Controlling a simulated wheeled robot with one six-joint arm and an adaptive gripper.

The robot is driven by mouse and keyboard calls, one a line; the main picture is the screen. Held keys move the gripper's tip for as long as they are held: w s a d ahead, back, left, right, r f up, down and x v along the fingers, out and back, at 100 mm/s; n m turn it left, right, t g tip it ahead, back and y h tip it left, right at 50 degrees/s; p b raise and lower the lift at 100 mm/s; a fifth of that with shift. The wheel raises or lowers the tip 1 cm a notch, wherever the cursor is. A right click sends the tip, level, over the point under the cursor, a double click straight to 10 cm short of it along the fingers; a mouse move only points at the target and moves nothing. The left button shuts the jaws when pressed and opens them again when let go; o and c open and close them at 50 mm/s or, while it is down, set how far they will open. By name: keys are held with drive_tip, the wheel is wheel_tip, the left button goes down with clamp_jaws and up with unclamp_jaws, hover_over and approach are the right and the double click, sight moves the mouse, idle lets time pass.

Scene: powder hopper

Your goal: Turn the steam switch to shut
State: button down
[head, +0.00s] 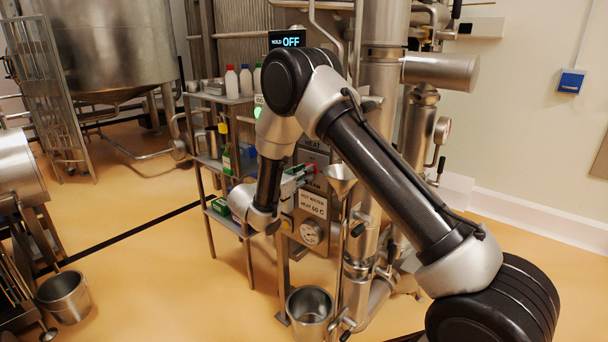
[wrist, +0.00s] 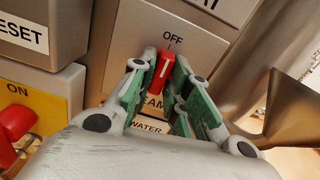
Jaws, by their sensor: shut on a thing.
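The steam switch (wrist: 162,72) is a red knob on a grey panel, below the word OFF in the wrist view. A pale line on the knob points up toward OFF. A label below it is partly hidden; the letters "EAM" show. My gripper (wrist: 161,80) has its green-padded fingers on both sides of the red knob and is shut on it. In the head view my gripper (head: 308,172) reaches the panel from the left, and the knob there is mostly hidden by the fingers.
A red switch (wrist: 14,130) on a yellow plate marked ON sits at left in the wrist view, below a RESET label (wrist: 22,33). A metal funnel (head: 340,180) stands close right of my gripper. A shelf rack (head: 218,100) with bottles stands left of the panel.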

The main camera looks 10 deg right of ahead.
idle(0.5)
drive_tip(key=c, duration=1.4)
unclamp_jaws()
drive_tip(key=shift+c, duration=0.2)
drive_tip(key=v, duration=1.2)
